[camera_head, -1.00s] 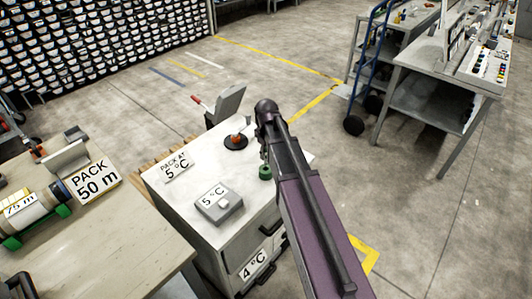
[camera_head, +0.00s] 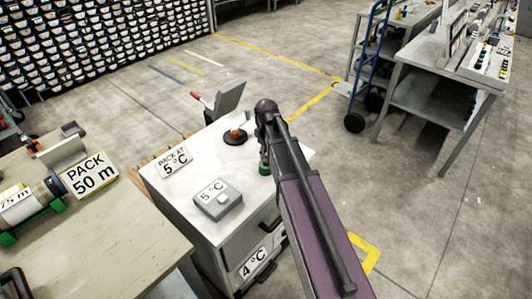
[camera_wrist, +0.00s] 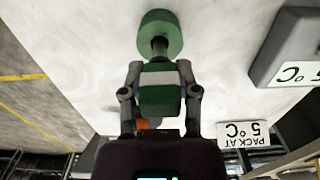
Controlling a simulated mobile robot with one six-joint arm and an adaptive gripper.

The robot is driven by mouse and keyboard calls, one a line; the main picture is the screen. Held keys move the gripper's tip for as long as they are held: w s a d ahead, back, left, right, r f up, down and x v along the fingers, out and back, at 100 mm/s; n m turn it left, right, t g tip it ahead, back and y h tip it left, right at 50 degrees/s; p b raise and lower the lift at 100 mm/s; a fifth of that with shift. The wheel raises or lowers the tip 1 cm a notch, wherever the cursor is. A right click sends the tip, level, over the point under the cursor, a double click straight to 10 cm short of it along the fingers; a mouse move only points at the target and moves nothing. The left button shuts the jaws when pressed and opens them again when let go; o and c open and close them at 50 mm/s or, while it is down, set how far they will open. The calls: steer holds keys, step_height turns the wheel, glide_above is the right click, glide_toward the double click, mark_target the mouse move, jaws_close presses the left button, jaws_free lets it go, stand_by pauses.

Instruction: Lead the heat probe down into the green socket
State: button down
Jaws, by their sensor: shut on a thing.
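The heat probe (camera_wrist: 160,72) has a green body with a white band and a dark rod. My gripper (camera_wrist: 160,88) is shut on its body, one finger on each side. The green socket (camera_wrist: 160,20) is a round green piece on the pale cabinet top, and the rod's end overlaps it in the wrist view. I cannot tell whether the tip is inside it or just above it. In the head view, the socket (camera_head: 265,169) shows just below my gripper (camera_head: 264,153), near the cabinet's right edge, partly hidden by my arm.
A grey box marked 5 °C (camera_head: 216,198) and a "PACK AT 5 °C" sign (camera_head: 173,162) stand on the cabinet top (camera_head: 200,228). A red-orange knob on a dark disc (camera_head: 236,136) is behind. A worktable (camera_head: 120,235) with a reel (camera_head: 25,207) is at left.

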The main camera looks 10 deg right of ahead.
steer(key=shift+f+b, duration=0.65)
steer(key=shift+f, duration=0.15)
steer(key=shift+c, duration=1.3)
jaws_free()
steer(key=shift+r, duration=0.2)
step_height(320, 180, up, 9)
steer(key=p, duration=0.9)
steer(key=shift+f, duration=0.2)
steer(key=shift+s, duration=0.1)
steer(key=s+m, duration=0.7)
steer(key=s, duration=0.8)
steer(key=shift+s, duration=0.4)
